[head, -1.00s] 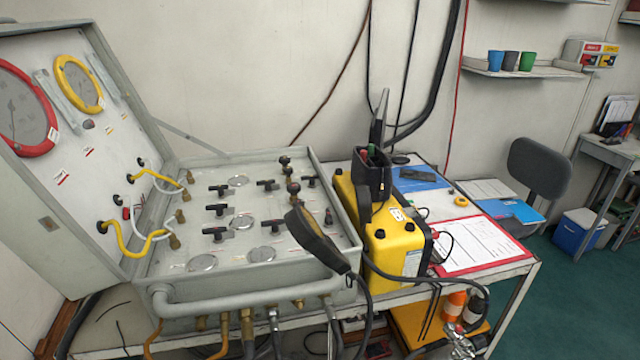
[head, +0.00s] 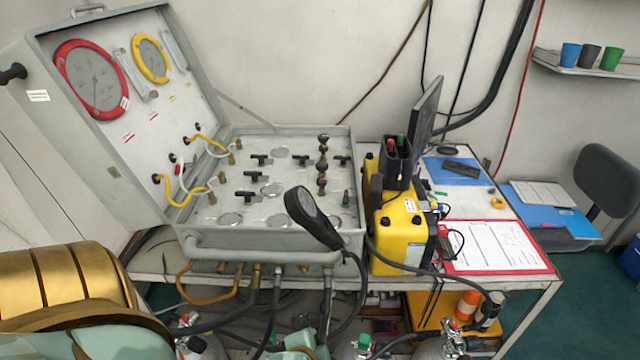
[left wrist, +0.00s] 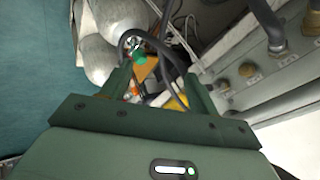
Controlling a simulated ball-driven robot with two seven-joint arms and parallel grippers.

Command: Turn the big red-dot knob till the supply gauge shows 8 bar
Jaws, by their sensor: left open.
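The open grey air panel case (head: 290,240) stands on the table. Its lid holds a large red-rimmed gauge (head: 92,80) and a smaller yellow-rimmed gauge (head: 151,60). Their needles and labels are too small to read, so I cannot tell which is the supply gauge. Several black handles (head: 247,194) and a stack of dark knobs (head: 322,165) are on the panel face. I cannot make out which knob carries the red dot. My left gripper (left wrist: 157,85) is open and empty, with hoses and cylinders beyond its fingers. My right gripper is not in view.
A black gauge-like device (head: 308,212) on a hose hangs over the panel's front right. A yellow unit (head: 398,235) stands beside the case. Hoses (head: 276,305) hang below the front edge, above cylinders (head: 355,347). A clipboard (head: 492,245) lies to the right.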

